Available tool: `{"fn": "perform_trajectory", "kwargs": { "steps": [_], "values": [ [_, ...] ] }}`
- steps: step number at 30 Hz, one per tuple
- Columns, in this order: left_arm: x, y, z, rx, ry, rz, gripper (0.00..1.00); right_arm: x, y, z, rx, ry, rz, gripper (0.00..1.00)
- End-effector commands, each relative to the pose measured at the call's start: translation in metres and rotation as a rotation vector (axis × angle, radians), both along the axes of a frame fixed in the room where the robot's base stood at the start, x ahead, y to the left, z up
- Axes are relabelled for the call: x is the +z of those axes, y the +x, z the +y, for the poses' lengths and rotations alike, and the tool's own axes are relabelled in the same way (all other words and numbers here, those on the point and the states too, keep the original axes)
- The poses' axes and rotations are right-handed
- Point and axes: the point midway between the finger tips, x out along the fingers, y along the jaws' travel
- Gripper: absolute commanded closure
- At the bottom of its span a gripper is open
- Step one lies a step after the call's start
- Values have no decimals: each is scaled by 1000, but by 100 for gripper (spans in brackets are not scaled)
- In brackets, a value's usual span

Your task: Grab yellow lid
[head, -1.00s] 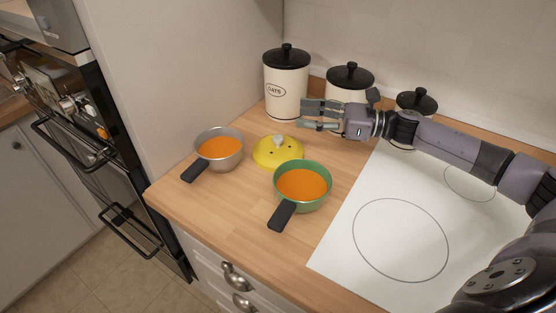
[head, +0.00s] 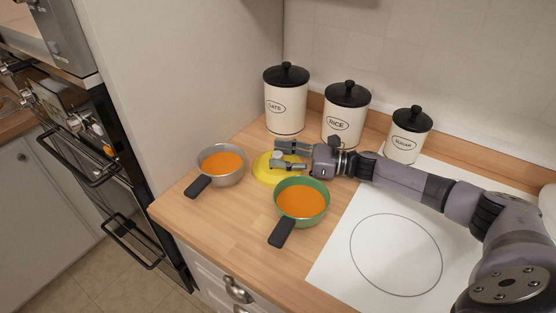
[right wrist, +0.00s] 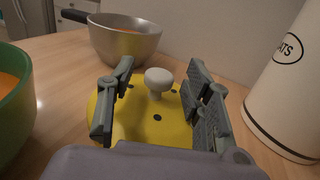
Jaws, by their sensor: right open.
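The yellow lid (head: 263,170) lies on the wooden counter behind the green pan and right of the grey pan. In the right wrist view the yellow lid (right wrist: 150,130) shows dark dots and a pale round knob (right wrist: 159,79). My right gripper (head: 289,156) is open and low over the lid, its fingers pointing left. In the right wrist view the open fingers (right wrist: 160,90) stand on either side of the knob, apart from it. The gripper hides part of the lid in the head view. My left gripper is not in view.
The green pan (head: 302,202) and the grey pan (head: 221,164), both with orange contents, stand close to the lid. The oats (head: 286,100), rice (head: 345,115) and sugar (head: 408,136) canisters line the wall.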

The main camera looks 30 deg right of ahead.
Motion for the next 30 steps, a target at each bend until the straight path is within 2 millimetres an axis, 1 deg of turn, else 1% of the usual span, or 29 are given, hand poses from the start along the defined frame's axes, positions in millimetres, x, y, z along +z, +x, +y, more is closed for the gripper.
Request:
{"fn": "perform_trajectory", "kwargs": {
  "steps": [1, 3, 10, 11, 30],
  "values": [
    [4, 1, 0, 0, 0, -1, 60, 3, 4, 5, 2, 1, -2, 54],
    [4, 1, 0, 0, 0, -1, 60, 1, 6, 8, 1, -1, -1, 54],
    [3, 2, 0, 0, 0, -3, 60, 0, 7, 9, 0, -1, 0, 54],
    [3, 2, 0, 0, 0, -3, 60, 0, 7, 9, 0, -1, 0, 55],
    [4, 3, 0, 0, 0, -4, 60, 0, 6, 9, 0, -1, -1, 98]
  ]
}}
